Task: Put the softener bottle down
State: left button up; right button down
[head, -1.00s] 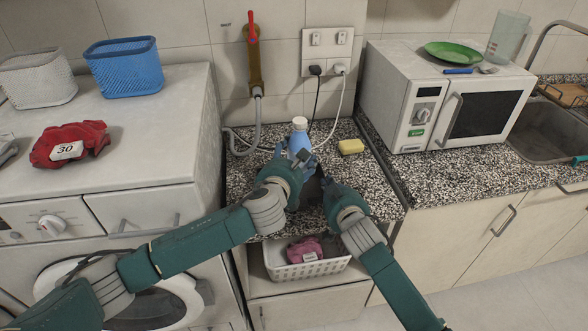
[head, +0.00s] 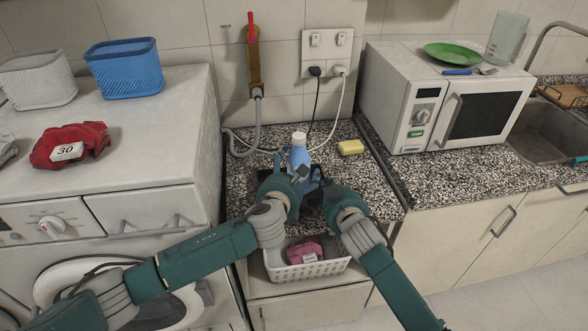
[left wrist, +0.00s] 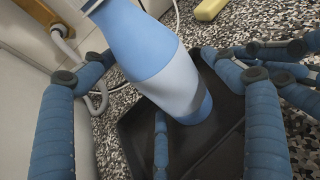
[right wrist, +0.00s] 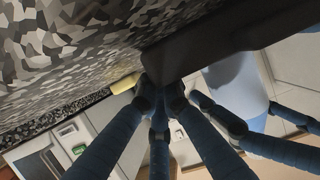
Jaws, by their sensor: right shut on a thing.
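The softener bottle (head: 299,156) is blue with a white cap and a pale label band. In the left wrist view the bottle (left wrist: 165,75) has its base over the dark tray (left wrist: 207,148), apparently resting on it. My left gripper (head: 298,172) is open, its fingers spread around the lower bottle with gaps visible. My right gripper (head: 322,183) is shut on the edge of the dark tray, which also shows in the right wrist view (right wrist: 215,38). The arms hide most of the tray in the head view.
A yellow sponge (head: 351,147) lies on the speckled counter (head: 375,185) right of the bottle. A hose and cables hang behind. A white basket (head: 300,271) with pink cloth sits below the counter front. A washing machine (head: 150,85) stands left, a microwave (head: 445,100) right.

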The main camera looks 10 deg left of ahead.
jog(key=shift+r, duration=0.1)
pick_arm(q)
jog(key=shift+s+r, duration=0.15)
jog(key=shift+r, duration=0.05)
pick_arm(e)
jog(key=shift+r, duration=0.1)
pick_arm(q)
jog(key=v, duration=1.1)
jog(key=shift+s+r, duration=0.15)
jog(key=shift+s, duration=0.15)
pick_arm(e)
jog(key=c, duration=1.8)
grip_release()
jog(key=shift+c, duration=0.2)
jog(key=shift+s, duration=0.1)
